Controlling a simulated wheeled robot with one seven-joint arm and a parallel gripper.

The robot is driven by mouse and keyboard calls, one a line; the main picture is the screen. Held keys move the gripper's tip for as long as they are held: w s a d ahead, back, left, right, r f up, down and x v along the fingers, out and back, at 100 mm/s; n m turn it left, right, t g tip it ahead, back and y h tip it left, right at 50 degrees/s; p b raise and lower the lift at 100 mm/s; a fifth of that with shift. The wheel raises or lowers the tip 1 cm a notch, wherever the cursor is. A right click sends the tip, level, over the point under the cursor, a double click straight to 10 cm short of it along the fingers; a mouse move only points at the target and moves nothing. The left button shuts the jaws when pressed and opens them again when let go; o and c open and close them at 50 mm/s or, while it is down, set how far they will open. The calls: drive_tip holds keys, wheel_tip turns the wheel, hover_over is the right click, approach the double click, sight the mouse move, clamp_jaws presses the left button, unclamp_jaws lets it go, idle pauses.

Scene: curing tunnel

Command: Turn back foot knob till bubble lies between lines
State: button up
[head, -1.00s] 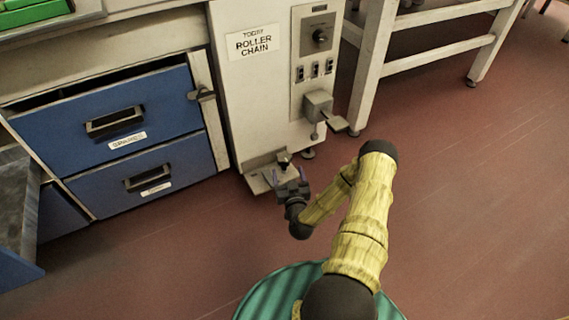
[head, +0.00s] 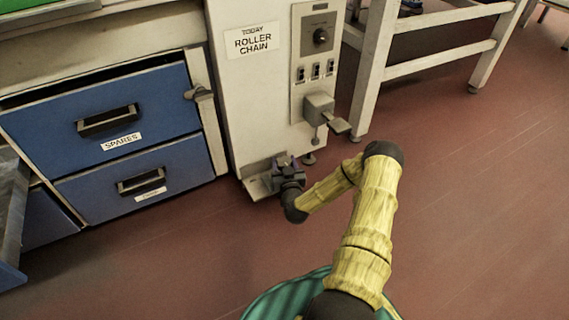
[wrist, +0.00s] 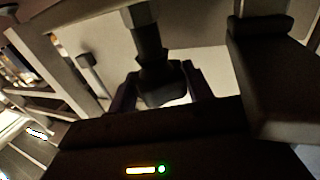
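The foot knob (wrist: 160,82) is dark and faceted under a stem in the wrist view. My gripper (wrist: 162,95) has one finger on each side of it. A bright gap shows at the knob's right; contact on the left cannot be told. In the head view my gripper (head: 284,165) is low at the base of the white cabinet (head: 262,105), over a pale foot plate (head: 258,187), and hides the knob. No bubble or lines can be made out in either view.
A dark block (wrist: 262,75) hangs close to the right of my gripper in the wrist view. Blue drawers (head: 105,120) stand left of the cabinet, and a grey bracket (head: 320,108) juts from its front. A pale bench frame (head: 375,70) stands right. The red floor (head: 460,200) is clear.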

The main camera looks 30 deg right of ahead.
drive_tip(key=shift+c, duration=1.4)
drive_tip(key=shift+n+y+p, duration=0.3)
drive_tip(key=shift+n+y, duration=0.2)
drive_tip(key=shift+y, duration=0.3)
drive_tip(key=n+y, duration=0.2)
drive_tip(key=y, duration=0.2)
drive_tip(key=shift+n+t+p, duration=0.3)
drive_tip(key=shift+n+p, duration=0.1)
drive_tip(key=n+g+y, duration=0.1)
drive_tip(key=n+y, duration=0.1)
drive_tip(key=y, duration=0.2)
drive_tip(key=n+g+y, duration=0.1)
drive_tip(key=n+y, duration=0.2)
drive_tip(key=y, duration=0.1)
drive_tip(key=shift+d+f+b, duration=0.1)
drive_tip(key=shift+f+b, duration=0.05)
drive_tip(key=shift+b, duration=0.15)
drive_tip(key=n+g+y+b, duration=0.1)
drive_tip(key=n+g+y, duration=0.3)
drive_tip(key=y, duration=0.1)
drive_tip(key=shift+n+g, duration=0.3)
drive_tip(key=shift+n+g+y, duration=0.95)
drive_tip(key=shift+n+g, duration=0.25)
drive_tip(key=shift+g, duration=0.5)
drive_tip(key=shift+n+g+y, duration=0.95)
drive_tip(key=shift+n+g, duration=0.25)
drive_tip(key=shift+g, duration=0.5)
drive_tip(key=shift+n+g, duration=0.5)
drive_tip(key=shift+g, duration=0.2)
